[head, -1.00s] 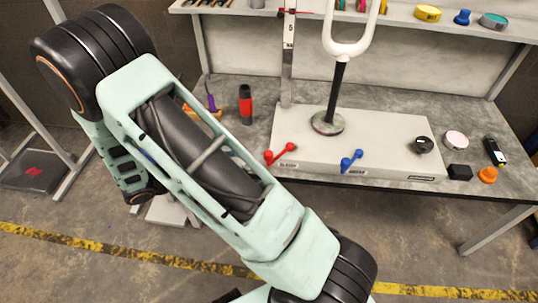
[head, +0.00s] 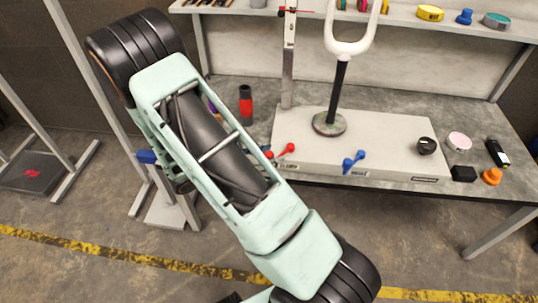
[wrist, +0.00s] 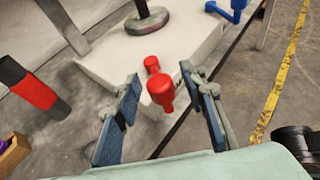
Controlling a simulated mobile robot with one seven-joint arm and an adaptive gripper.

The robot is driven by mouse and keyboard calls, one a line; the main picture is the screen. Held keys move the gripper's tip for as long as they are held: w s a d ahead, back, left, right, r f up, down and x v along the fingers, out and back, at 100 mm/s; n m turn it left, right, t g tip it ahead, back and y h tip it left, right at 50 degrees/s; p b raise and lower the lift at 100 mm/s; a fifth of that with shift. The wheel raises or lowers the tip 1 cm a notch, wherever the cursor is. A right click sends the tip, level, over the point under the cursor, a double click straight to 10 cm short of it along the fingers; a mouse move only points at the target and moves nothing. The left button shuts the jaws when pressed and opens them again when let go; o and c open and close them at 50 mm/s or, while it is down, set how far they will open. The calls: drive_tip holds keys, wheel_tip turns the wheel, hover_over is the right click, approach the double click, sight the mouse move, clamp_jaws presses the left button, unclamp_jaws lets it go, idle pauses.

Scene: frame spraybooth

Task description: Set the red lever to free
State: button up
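The red lever (head: 281,151) sits at the front left of the pale base block (head: 395,135), partly behind my arm in the head view. In the wrist view the red lever (wrist: 160,88) shows a small round end on the block and a larger knob toward me. My gripper (wrist: 170,105) is open, its two blue-padded fingers on either side of the knob, with a gap on each side. I cannot tell if the fingers reach its depth. The head view does not show my fingers. Label lettering near the lever is too small to read.
A blue lever (head: 353,161) sits on the block's front, right of the red one. A white fork on a black post (head: 338,90) rises from the block. A red and black cylinder (head: 246,104) stands left of the block. Small items lie at the right.

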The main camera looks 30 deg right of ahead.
drive_tip(key=shift+c, duration=0.2)
clamp_jaws()
